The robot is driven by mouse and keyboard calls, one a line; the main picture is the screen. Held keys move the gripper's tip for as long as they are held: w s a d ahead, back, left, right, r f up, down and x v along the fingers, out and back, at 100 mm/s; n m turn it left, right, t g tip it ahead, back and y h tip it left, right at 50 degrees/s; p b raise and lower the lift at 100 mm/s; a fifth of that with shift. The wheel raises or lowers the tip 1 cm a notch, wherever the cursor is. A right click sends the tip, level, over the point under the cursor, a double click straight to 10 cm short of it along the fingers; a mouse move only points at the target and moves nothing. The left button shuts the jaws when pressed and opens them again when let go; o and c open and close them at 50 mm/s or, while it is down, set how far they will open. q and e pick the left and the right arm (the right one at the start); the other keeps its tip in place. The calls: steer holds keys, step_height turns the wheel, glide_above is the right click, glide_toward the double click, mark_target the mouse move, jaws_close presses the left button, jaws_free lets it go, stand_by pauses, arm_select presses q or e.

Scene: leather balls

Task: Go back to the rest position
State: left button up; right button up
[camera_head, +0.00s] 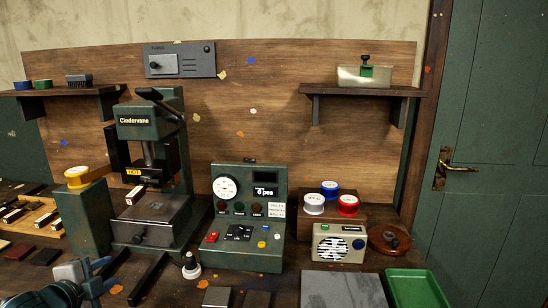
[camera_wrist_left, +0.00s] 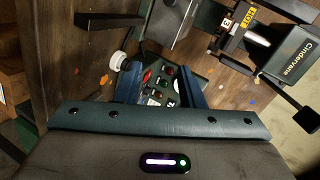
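My left gripper (camera_head: 104,275) shows at the lower left of the head view, above the near edge of the bench and in front of the green press (camera_head: 148,205). In the left wrist view its two blue fingers stand apart (camera_wrist_left: 158,80), with nothing held between them. The green control box (camera_wrist_left: 160,88) shows beyond and between the fingers, at a distance. My right gripper is in neither view.
The press base has feet reaching toward me. A control box (camera_head: 248,215), a small white-based knob (camera_head: 191,266), a radio (camera_head: 338,243), a grey slab (camera_head: 343,290) and a green tray (camera_head: 417,289) stand on the bench. A tray of stamps (camera_head: 30,215) lies left.

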arm_select(q)
steer(key=s+d+f+n+g+y, duration=0.1)
steer(key=s+d+f+n+g, duration=0.2)
steer(key=s+f, duration=0.45)
steer(key=s+d+f+n+g, duration=0.25)
steer(key=s+f+n, duration=0.2)
steer(key=f, duration=0.55)
steer(key=s+d+f+n+g, duration=0.25)
steer(key=s+f+n, duration=0.2)
steer(key=s, duration=0.35)
steer(key=s+d+f+n+g, duration=0.25)
steer(key=s+f, duration=0.25)
steer(key=s, duration=0.4)
steer(key=s+f+x, duration=0.1)
steer(key=s+x, duration=0.2)
steer(key=x, duration=1)
steer(key=s+f+x, duration=0.1)
steer(key=s+x, duration=0.2)
steer(key=x, duration=0.9)
steer(key=s+a+f+g, duration=0.2)
steer(key=s+f, duration=1.6)
steer(key=f, duration=0.3)
steer(key=shift+f+n, duration=0.35)
